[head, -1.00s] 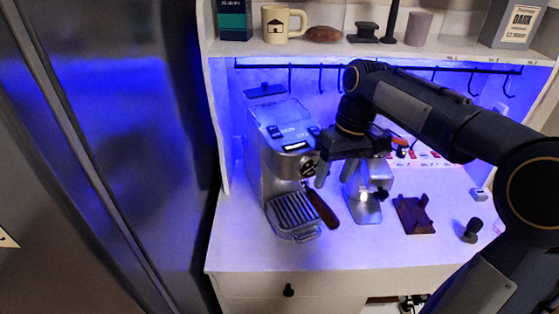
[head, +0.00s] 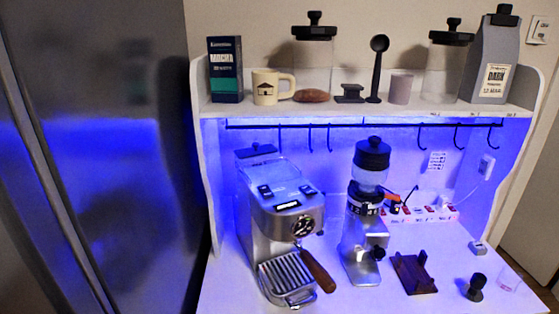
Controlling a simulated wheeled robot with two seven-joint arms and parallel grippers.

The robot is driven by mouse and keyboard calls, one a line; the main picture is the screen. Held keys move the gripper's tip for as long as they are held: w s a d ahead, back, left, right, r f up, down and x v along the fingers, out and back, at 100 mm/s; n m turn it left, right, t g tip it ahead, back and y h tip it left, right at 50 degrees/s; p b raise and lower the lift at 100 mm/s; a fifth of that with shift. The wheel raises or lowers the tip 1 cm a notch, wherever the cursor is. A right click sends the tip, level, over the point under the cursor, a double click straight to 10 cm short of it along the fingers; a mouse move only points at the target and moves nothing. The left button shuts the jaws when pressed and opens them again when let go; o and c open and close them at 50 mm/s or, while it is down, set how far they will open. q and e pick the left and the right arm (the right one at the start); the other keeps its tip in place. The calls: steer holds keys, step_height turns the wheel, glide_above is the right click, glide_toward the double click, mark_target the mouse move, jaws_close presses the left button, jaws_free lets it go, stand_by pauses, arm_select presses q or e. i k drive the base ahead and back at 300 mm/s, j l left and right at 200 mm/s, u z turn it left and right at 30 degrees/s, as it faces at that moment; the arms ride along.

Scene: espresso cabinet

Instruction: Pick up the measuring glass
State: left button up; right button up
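A small clear glass (head: 509,279), which looks like the measuring glass, stands on the white counter at the lower right. It is just right of a small black-topped tool (head: 475,287), with a narrow gap between them. It is faint against the counter, so any markings cannot be made out. Neither of my grippers is in view.
An espresso machine (head: 285,225) with a wooden-handled portafilter (head: 318,271) stands at left. A grinder (head: 367,215) and a brown wooden stand (head: 414,273) are between it and the glass. A power strip (head: 420,212) lies behind. The shelf above (head: 330,108) holds jars, cups and bags.

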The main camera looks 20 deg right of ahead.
mark_target(514, 285)
steer(key=k+l+z, duration=0.1)
steer(key=l, duration=0.2)
steer(key=k+l+z, duration=0.2)
steer(key=z, duration=1.75)
steer(key=i+l, duration=0.2)
steer(key=i, duration=0.25)
steer(key=i+l+z, duration=0.15)
steer(key=i, duration=0.25)
